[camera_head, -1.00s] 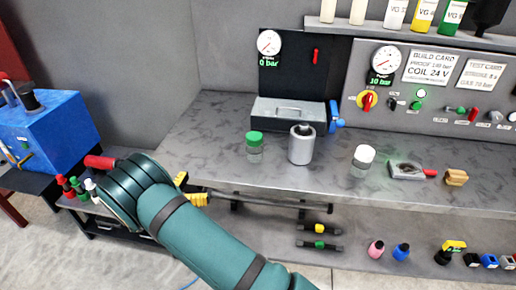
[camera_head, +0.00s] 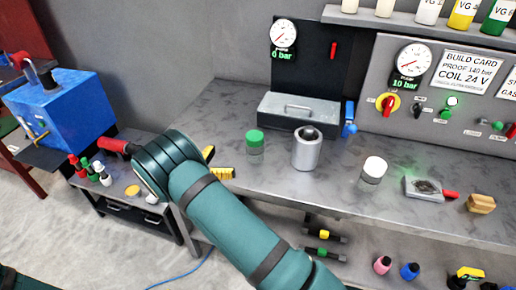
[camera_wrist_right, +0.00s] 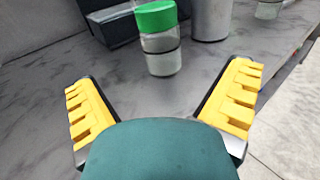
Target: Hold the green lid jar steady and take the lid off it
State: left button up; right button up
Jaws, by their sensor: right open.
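The green lid jar (camera_head: 254,149) stands upright on the grey bench, near its left end. It is a small clear jar with a pale grey lower part. Its green lid (camera_head: 254,135) sits on top. In the right wrist view the jar (camera_wrist_right: 162,58) stands ahead of the fingers, between their lines, with its lid (camera_wrist_right: 156,16) near the top edge. My right gripper (camera_head: 222,163) is just left of the jar, at the bench's edge. Its yellow fingers are wide apart and empty in the wrist view (camera_wrist_right: 162,88), clear of the jar. My left gripper is not in view.
A metal cylinder (camera_head: 306,151) stands close right of the jar, with a grey box (camera_head: 298,110) behind. A white-lidded jar (camera_head: 373,171), a tray (camera_head: 424,189) and a wooden block (camera_head: 481,204) are farther right. A blue machine (camera_head: 62,112) stands left.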

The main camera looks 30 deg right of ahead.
aim_at(255, 145)
jog(key=d, duration=0.8)
jog(key=w+d, duration=0.1)
jog(key=d, duration=0.3)
jog(key=shift+d+f+b, duration=0.15)
jog(key=shift+d+b, duration=0.15)
jog(key=shift+d, duration=0.05)
jog(key=c, duration=1.2)
jog(key=shift+a, duration=0.1)
jog(key=shift+c, duration=0.2)
